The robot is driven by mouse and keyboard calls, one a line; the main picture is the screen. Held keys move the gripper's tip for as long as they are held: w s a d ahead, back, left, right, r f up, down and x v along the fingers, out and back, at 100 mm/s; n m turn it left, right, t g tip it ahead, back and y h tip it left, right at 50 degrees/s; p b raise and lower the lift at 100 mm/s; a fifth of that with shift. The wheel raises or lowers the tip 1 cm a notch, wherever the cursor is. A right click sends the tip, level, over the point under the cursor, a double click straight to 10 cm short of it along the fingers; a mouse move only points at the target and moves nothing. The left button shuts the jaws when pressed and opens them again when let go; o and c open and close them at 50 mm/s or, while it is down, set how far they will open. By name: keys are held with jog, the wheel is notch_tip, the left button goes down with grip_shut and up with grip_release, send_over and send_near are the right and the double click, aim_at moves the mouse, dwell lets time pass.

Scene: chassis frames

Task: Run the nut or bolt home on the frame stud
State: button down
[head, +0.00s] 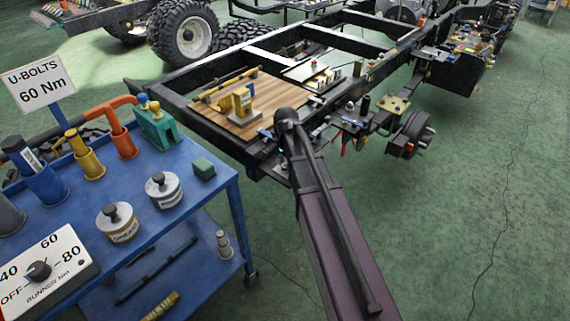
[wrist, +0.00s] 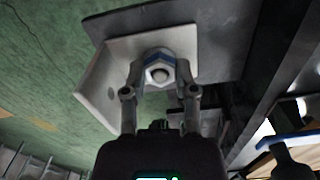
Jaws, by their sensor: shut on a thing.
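In the wrist view a silver hex nut or bolt head (wrist: 159,71) with a blue band sits between the fingertips of my gripper (wrist: 160,76). The gripper is shut on it. It lies in front of a pale angled bracket (wrist: 112,52) under a grey plate (wrist: 225,30). A round grey end shows in its middle; I cannot tell whether this is the stud or how far the thread is engaged. In the head view my arm reaches to the near corner of the black chassis frame (head: 190,107); the gripper there is mostly hidden by the arm.
A blue cart (head: 135,236) at left carries tools, lidded tins, a "U-BOLTS 60 Nm" sign (head: 35,82) and a runner dial box (head: 45,272). A wooden board (head: 273,92) with parts lies on the frame. The green floor at right is clear.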

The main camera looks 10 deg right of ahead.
jog(key=shift+d+m, duration=0.15)
jog(key=shift+m, duration=0.95)
jog(key=shift+d+m, duration=0.15)
jog(key=shift+m, duration=0.95)
jog(key=shift+m, duration=3)
jog(key=shift+c, duration=1.6)
grip_release()
jog(key=shift+a, duration=0.1)
jog(key=shift+c, duration=1.1)
